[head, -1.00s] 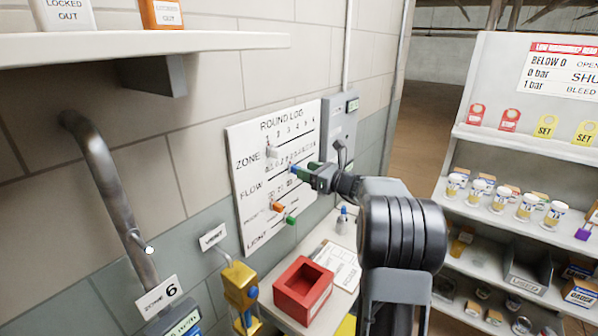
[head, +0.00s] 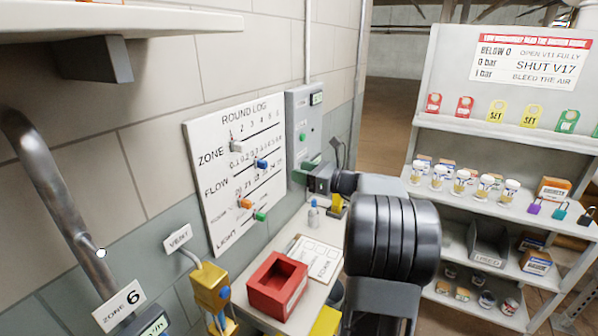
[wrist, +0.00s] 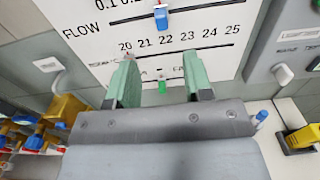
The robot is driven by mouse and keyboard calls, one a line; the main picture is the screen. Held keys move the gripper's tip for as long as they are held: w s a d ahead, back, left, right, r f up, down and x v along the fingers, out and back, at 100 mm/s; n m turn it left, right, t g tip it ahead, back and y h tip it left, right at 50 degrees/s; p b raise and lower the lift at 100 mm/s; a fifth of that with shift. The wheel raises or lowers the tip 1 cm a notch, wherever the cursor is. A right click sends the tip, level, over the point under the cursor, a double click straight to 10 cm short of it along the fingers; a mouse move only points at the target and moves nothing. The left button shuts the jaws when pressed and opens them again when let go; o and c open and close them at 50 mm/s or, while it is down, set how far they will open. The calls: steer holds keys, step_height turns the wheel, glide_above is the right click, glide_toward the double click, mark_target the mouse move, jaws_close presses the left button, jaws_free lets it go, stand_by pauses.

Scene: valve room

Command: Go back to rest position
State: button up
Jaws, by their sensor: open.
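The board carries sliding pegs: a white one (head: 236,146), a blue one (head: 261,164), an orange one (head: 245,203) and a green one (head: 260,216). The blue peg also shows in the wrist view (wrist: 161,17), above and beyond the fingers, apart from them.
A red open box (head: 262,296) and a clipboard (head: 318,258) lie on the bench below the board. A grey wall unit (head: 306,115) is right of the board. A vent pipe with a yellow valve (head: 210,287) stands at lower left. A stocked shelf (head: 480,205) is at right.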

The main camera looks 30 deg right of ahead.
steer(key=s+a+f+n+g+h, duration=0.3)
steer(key=s+a+f+n+g, duration=0.7)
steer(key=f+n, duration=0.45)
steer(key=s+a+r+n+g+h, duration=0.1)
steer(key=s+a+n+h, duration=0.4)
steer(key=s+a+n, duration=0.6)
steer(key=n, duration=0.5)
steer(key=shift+s+a+r+g+h, duration=0.25)
steer(key=shift+r+g+h, duration=0.15)
